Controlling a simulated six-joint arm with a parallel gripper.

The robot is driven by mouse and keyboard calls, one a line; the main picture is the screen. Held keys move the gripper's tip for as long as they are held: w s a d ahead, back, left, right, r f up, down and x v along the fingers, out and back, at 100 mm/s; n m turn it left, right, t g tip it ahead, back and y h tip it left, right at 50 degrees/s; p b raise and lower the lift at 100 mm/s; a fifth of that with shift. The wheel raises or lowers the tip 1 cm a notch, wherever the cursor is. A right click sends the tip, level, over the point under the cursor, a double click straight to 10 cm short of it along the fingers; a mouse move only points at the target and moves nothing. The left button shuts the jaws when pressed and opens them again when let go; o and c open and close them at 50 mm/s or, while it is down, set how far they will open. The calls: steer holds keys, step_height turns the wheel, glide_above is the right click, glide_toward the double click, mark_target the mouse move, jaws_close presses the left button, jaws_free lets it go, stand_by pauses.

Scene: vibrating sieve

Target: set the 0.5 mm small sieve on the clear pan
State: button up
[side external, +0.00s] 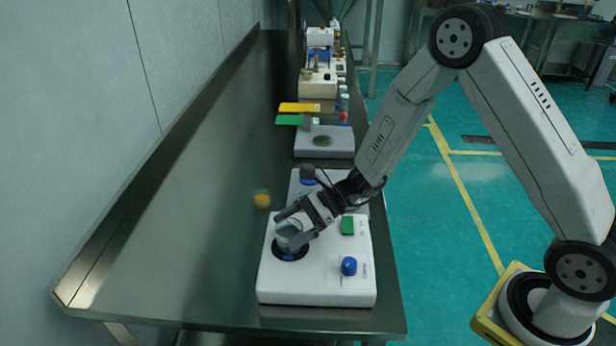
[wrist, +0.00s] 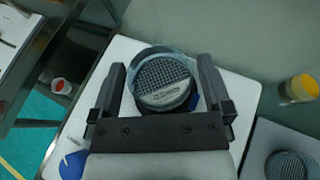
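The small sieve (wrist: 162,78) is a round disc with dark mesh, a pale label and a clear-grey rim. It lies between the two fingers of my gripper (wrist: 162,80) in the wrist view, with a finger close on each side. Whether the fingers touch it is unclear. In the side view my gripper (side external: 290,226) is low over the white sieve shaker (side external: 315,292), at its black round seat (side external: 290,254). A pale, clear-looking piece (side external: 291,241) shows between the fingers there. I cannot tell the clear pan apart from the sieve, and the mesh size is unreadable.
The shaker has a green button (side external: 348,225) and a blue knob (side external: 349,266). A yellow-topped jar (side external: 262,200) stands at the left behind it. Another mesh disc (wrist: 291,166) sits on a grey device beside it. The bench's left side is clear.

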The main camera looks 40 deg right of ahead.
steer(key=shift+r, duration=0.1)
steer(key=shift+d+r, duration=0.1)
steer(key=shift+d, duration=0.05)
steer(key=v, duration=1.1)
steer(key=shift+s+d, duration=0.15)
steer(key=shift+d, duration=0.2)
steer(key=shift+r, duration=0.1)
steer(key=s+n+g+h, duration=0.1)
steer(key=s+n, duration=0.1)
steer(key=s+a+f+n+g+h, duration=0.1)
steer(key=s+n, duration=0.1)
steer(key=s+n+g+h, duration=0.1)
steer(key=s+n+g, duration=0.1)
steer(key=s, duration=0.1)
steer(key=shift+a+f+h, duration=0.15)
steer(key=shift+f+h, duration=0.15)
steer(key=shift+h, duration=0.1)
steer(key=s+d+r+n+t+h, duration=0.1)
steer(key=s+d+n+h, duration=0.3)
steer(key=n+h, duration=0.5)
steer(key=n+t, duration=0.1)
steer(key=n, duration=0.5)
steer(key=shift+d+r+n, duration=0.3)
steer(key=shift+r, duration=0.05)
